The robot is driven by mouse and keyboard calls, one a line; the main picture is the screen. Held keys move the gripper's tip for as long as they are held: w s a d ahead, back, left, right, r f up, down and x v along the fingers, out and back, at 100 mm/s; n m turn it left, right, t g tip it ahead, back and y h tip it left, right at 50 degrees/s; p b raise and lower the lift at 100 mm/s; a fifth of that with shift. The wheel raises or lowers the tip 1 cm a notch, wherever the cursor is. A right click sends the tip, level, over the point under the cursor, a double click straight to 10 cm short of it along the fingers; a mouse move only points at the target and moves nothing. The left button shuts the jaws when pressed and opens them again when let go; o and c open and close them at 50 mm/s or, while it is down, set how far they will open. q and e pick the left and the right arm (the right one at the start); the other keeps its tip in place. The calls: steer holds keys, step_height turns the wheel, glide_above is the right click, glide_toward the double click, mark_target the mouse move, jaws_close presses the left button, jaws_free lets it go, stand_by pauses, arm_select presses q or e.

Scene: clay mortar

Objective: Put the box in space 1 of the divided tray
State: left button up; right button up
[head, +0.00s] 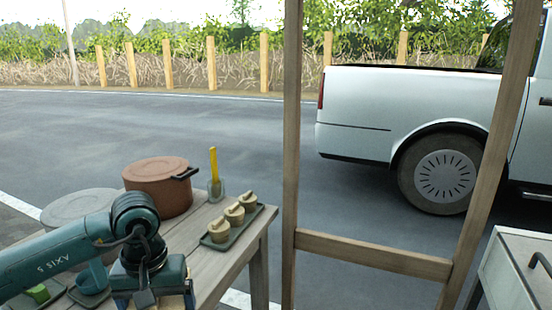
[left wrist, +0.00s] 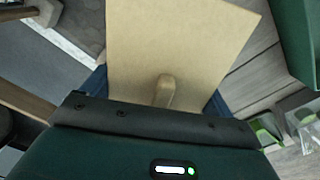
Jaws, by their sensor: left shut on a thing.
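My left gripper (head: 150,298) is low over the near side of the wooden table, at the bottom edge of the head view. In the left wrist view it is shut on a flat-faced tan box (left wrist: 185,40), with a finger lying against the box's face. In the head view the box is mostly hidden behind the gripper. Part of a grey tray (head: 58,303) with a green block (head: 38,293) shows beneath my arm. I cannot tell its spaces or numbers, as the arm covers much of it. My right gripper is not in view.
A brown lidded pot (head: 158,196) stands at the table's back, beside a holder with a yellow-handled tool (head: 214,165). A wooden post frame (head: 290,150) stands right of the table. A large green surface shows upper right in the wrist view.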

arm_select(q)
steer(key=shift+s+d+f+m, duration=0.15)
steer(key=shift+s+d+m, duration=0.15)
steer(key=shift+m, duration=0.6)
steer(key=s+r+p, duration=0.4)
steer(key=r+p, duration=0.9)
steer(key=p, duration=0.3)
steer(key=shift+r+p, duration=0.35)
steer(key=shift+r, duration=0.05)
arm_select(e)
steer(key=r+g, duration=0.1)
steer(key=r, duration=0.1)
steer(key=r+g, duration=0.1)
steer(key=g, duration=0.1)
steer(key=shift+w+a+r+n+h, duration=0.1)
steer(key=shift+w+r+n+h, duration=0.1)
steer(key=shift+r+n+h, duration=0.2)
arm_select(q)
steer(key=shift+s, duration=0.1)
